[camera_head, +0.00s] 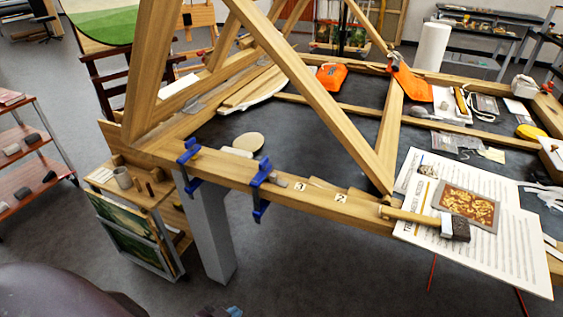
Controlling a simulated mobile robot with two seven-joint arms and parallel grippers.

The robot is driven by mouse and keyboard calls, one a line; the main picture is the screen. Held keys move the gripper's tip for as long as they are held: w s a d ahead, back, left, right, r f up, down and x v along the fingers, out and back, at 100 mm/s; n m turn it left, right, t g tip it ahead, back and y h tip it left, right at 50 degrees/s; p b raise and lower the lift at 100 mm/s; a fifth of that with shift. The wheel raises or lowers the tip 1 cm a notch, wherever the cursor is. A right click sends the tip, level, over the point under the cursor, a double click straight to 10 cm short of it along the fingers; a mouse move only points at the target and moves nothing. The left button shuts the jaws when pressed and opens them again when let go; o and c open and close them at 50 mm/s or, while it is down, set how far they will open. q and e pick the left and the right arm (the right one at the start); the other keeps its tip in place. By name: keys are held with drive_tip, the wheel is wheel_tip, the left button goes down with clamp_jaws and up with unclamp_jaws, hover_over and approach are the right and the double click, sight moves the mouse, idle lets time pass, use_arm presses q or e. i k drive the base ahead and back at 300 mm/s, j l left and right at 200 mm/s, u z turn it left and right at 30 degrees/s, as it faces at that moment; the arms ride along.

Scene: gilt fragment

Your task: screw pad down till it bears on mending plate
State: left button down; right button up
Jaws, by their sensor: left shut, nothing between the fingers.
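Two blue clamps sit on the front rail of the wooden frame: a left one (188,165) and a right one (262,188). A small grey flat piece (281,182), perhaps the mending plate, lies on the rail beside the right clamp. The screw pads are too small to make out, so I cannot tell whether either touches a plate. A bit of what seems to be my left gripper (232,312) shows at the bottom edge, shut and empty, well below and apart from the clamps. My right gripper is not in view.
A diagonal wooden beam (310,90) crosses above the dark tabletop. A round tan disc (249,142) lies behind the clamps. Floor before the rail is open.

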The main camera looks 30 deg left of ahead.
sight(262, 164)
drive_tip(key=u, duration=1.05)
